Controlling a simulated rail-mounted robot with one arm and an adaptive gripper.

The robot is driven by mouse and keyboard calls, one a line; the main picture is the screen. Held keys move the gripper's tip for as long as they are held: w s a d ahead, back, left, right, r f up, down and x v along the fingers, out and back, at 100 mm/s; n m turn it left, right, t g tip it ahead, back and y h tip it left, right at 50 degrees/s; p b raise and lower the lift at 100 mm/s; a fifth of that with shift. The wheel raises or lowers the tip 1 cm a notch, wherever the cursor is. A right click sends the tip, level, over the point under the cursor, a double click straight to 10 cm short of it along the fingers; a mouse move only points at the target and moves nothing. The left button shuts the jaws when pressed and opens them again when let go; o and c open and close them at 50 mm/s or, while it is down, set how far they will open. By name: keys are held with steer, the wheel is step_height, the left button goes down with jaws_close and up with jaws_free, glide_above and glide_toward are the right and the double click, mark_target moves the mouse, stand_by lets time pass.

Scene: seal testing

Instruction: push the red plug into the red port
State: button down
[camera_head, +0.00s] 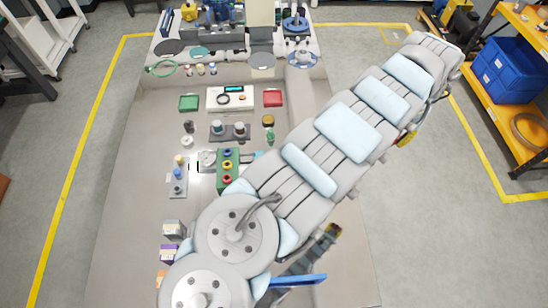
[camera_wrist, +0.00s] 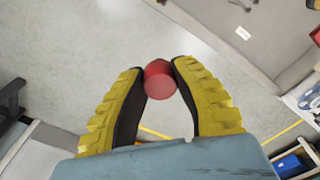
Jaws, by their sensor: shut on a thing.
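The red plug (camera_wrist: 159,80) is a short round red piece in the wrist view, with one round end face showing. My gripper (camera_wrist: 163,72) is shut on it, with the plug between its yellow, dark-lined fingertips. Floor and bench edge lie behind it in that view, so the plug is away from the ports. In the head view the red port (camera_head: 227,179) is the nearest of three coloured rings on a green block (camera_head: 235,158) on the bench. The blue and yellow rings are beyond it. I cannot clearly make out the fingers or plug in the head view.
My arm covers the bench's right and near parts. A green tray (camera_head: 189,103), a red tray (camera_head: 272,98) and a white device (camera_head: 229,98) stand farther back. Small boxes (camera_head: 174,229) stand at the near left. The bench's left strip is clear.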

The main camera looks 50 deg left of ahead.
steer(key=s+a+f+n, duration=0.1)
steer(key=s+a+f, duration=0.35)
steer(key=a, duration=0.45)
steer(key=s+a+f+n, duration=0.1)
steer(key=s+a+f, duration=0.35)
steer(key=a, duration=0.45)
steer(key=s+a+f+n, duration=0.1)
steer(key=s+a+f, duration=0.35)
steer(key=a, duration=0.35)
steer(key=s+a+f+n, duration=0.1)
steer(key=s+a+f, duration=0.5)
steer(key=s, duration=0.4)
steer(key=s+a+f+n, duration=0.1)
steer(key=s+a+f, duration=0.6)
steer(key=s, duration=0.2)
steer(key=shift+s+a+b, duration=0.15)
steer(key=shift+s+b, duration=0.25)
steer(key=shift+b, duration=0.05)
steer(key=shift+f+b, duration=0.6)
steer(key=shift+f, duration=0.85)
steer(key=shift+f+b, duration=0.95)
steer(key=shift+f, duration=1)
